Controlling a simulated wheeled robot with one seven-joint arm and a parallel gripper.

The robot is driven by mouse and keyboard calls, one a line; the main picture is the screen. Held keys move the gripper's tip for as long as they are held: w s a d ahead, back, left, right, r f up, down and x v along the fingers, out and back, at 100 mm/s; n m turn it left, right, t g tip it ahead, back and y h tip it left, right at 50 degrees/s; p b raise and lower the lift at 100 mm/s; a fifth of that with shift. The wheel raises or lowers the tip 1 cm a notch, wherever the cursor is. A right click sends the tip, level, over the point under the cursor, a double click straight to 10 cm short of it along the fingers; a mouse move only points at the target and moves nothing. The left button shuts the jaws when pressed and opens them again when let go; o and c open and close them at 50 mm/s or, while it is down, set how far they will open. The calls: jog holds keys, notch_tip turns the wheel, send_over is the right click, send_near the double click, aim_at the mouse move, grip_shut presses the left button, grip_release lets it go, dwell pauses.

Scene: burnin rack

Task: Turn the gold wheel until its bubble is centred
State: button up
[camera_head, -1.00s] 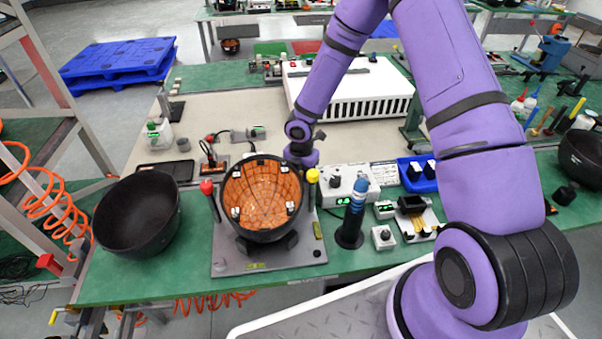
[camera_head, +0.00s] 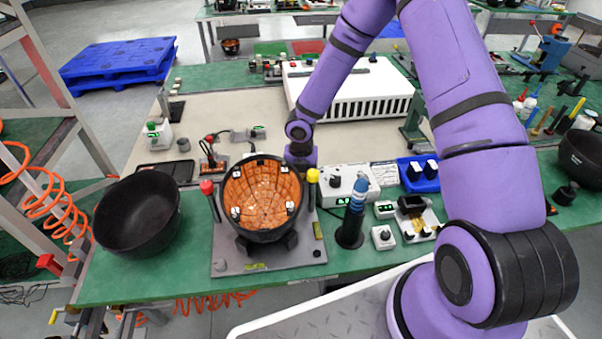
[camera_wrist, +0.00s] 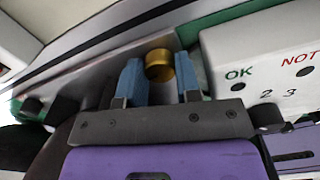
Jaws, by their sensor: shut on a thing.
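The gold wheel (camera_wrist: 159,65) shows in the wrist view between the two blue fingers of my gripper (camera_wrist: 158,62), which is shut on it. In the head view the wheel and my fingers are hidden behind the black bowl with the orange grid lining (camera_head: 262,190). My wrist is just behind that bowl's right rear side. The bowl stands on a grey plate (camera_head: 228,263). A small yellow-green vial (camera_head: 257,267) lies at the plate's front edge; its bubble is too small to read.
A white box marked OK and NOT (camera_wrist: 262,65) stands close right of my gripper; it also shows in the head view (camera_head: 338,180). Red-topped (camera_head: 207,188) and yellow-topped (camera_head: 312,177) posts flank the bowl. An empty black bowl (camera_head: 138,215) stands left, a blue-topped cylinder (camera_head: 353,215) right.

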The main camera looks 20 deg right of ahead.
jog(key=o, duration=0.9)
